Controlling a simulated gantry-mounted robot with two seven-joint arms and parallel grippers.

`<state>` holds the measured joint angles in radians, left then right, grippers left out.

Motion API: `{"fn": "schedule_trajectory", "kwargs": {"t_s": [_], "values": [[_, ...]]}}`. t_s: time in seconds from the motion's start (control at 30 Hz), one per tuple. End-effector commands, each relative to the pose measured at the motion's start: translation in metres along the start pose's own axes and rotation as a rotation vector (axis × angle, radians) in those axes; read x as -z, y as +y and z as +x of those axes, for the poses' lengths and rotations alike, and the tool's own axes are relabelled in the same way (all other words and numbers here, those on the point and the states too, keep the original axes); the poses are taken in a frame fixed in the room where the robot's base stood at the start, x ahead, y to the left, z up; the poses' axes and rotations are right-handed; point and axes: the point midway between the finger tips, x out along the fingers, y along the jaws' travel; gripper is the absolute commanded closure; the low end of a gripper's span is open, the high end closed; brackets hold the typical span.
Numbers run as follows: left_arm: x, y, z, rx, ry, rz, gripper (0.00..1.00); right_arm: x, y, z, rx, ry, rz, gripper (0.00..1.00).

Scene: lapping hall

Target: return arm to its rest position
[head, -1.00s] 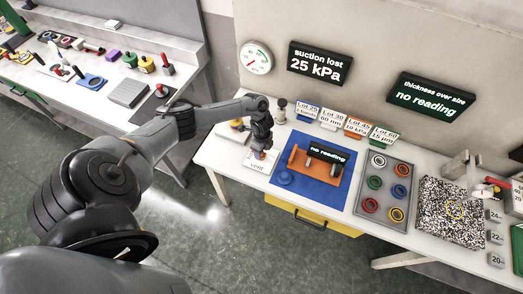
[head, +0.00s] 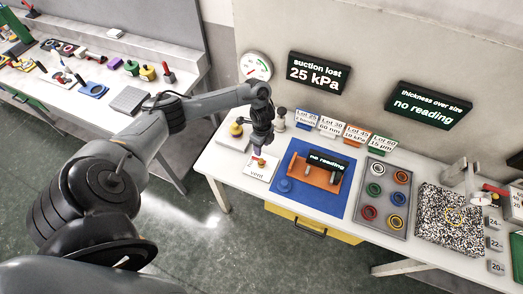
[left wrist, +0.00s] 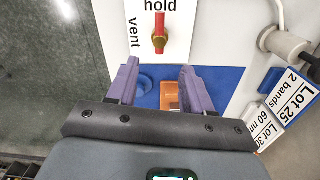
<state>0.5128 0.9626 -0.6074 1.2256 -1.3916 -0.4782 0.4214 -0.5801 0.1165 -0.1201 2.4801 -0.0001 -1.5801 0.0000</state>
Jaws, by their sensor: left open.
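My left gripper (head: 259,152) hangs over the vent plate (head: 256,174) at the left end of the bench. It is pointing down, above the plate. In the left wrist view its two purple jaws (left wrist: 158,68) are apart with nothing between them. Beyond the tips, the white plate (left wrist: 178,15) carries a red lever (left wrist: 159,22) on a brass hub, with "hold" and "vent" printed around it. The lever lies in line with the word "hold". My left arm reaches in from the lower left with its elbow raised. My right gripper is not in view.
A blue mat (head: 333,203) with an orange cradle (head: 326,182) lies right of the gripper. Lot cards (head: 330,125) and a dark knobbed post (head: 280,118) stand behind. A ring tray (head: 385,219) is further right. Open floor lies left of the bench.

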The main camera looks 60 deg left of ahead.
Motion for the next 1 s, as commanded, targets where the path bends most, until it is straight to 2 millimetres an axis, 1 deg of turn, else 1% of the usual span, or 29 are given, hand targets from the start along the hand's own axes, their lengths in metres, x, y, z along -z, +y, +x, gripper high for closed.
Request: {"fn": "schedule_trajectory", "kwargs": {"t_s": [0.1, 0.23, 0.6, 0.7, 0.77, 0.87, 0.97, 1.0], "values": [[-0.001, 0.000, -0.008, 0.000, -0.001, 0.001, 0.49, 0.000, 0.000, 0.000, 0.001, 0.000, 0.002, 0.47], [-0.001, 0.000, -0.010, 0.000, -0.001, 0.000, 0.49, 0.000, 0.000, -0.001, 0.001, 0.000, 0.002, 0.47], [-0.001, 0.001, -0.009, -0.002, -0.001, 0.000, 0.49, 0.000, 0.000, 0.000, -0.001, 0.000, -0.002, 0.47], [-0.004, 0.007, -0.004, -0.014, -0.007, 0.000, 0.49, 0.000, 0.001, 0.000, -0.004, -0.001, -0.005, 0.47], [-0.006, 0.016, 0.005, -0.034, -0.014, 0.002, 0.49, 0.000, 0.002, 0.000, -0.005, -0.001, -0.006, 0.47], [-0.004, 0.044, 0.030, -0.089, -0.019, 0.012, 0.49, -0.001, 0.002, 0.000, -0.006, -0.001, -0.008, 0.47], [0.006, 0.088, 0.064, -0.171, -0.009, 0.027, 0.49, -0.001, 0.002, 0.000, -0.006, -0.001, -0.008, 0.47], [0.015, 0.110, 0.078, -0.206, 0.005, 0.041, 0.49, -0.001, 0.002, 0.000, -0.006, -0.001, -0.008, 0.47]]}}
